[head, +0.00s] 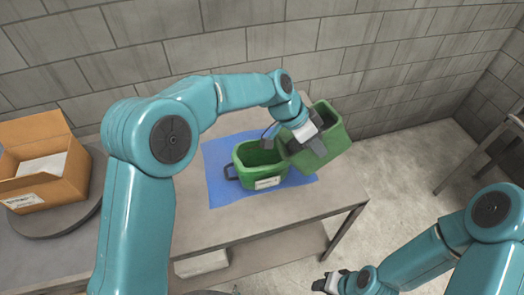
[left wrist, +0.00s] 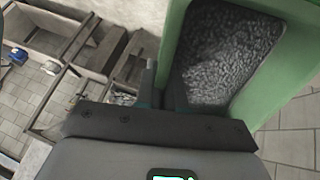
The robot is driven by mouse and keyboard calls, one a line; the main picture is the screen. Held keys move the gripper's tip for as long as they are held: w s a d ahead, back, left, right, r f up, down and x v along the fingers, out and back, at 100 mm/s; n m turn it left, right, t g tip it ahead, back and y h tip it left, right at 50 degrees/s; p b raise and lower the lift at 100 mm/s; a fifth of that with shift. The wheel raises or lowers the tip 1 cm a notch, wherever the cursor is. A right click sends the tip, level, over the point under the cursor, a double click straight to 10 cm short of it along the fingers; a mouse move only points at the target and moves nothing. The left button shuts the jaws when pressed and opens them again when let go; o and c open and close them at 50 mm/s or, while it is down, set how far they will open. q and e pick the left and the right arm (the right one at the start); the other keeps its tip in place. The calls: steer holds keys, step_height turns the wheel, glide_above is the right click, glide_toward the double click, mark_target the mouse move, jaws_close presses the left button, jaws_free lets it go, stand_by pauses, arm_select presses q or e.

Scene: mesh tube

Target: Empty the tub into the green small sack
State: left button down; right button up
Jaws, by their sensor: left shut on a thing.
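The green small sack (head: 246,181) stands upright on a blue mat, with a white label on its front and a dark handle at its left. The green tub (head: 334,135) is in my left gripper (head: 284,146), held tilted above and to the right of the sack. In the left wrist view, the gripper (left wrist: 165,92) is shut on the wall of the tub (left wrist: 172,30). Grey, grainy material (left wrist: 232,50) shows inside the tub there. The sack's inside looks green; its bottom is not clear. My right gripper (head: 328,284) is low in the head view, away from both; its jaw state is unclear.
The blue mat (head: 222,192) lies on a grey table (head: 230,228). An open cardboard box (head: 45,185) stands on a round grey stand (head: 60,222) at the left. A grey block wall (head: 200,45) is behind. Bare floor (head: 395,165) lies to the right of the table.

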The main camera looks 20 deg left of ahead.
arm_select(q)
steer(key=shift+a+h+b, duration=0.2)
steer(key=shift+h+b, duration=0.1)
steer(key=shift+a+r, duration=0.1)
steer(key=shift+a, duration=0.1)
steer(key=shift+a+h+b, duration=0.35)
steer(key=shift+h+b, duration=0.15)
steer(key=shift+b, duration=0.3)
steer(key=shift+a+b, duration=0.15)
steer(key=shift+b, duration=0.2)
steer(key=shift+a+h+b, duration=0.2)
steer(key=shift+h+b, duration=0.15)
steer(key=shift+h, duration=0.15)
steer(key=shift+a+r+h+b, duration=0.1)
steer(key=shift+a+h+b, duration=0.35)
steer(key=shift+b, duration=0.25)
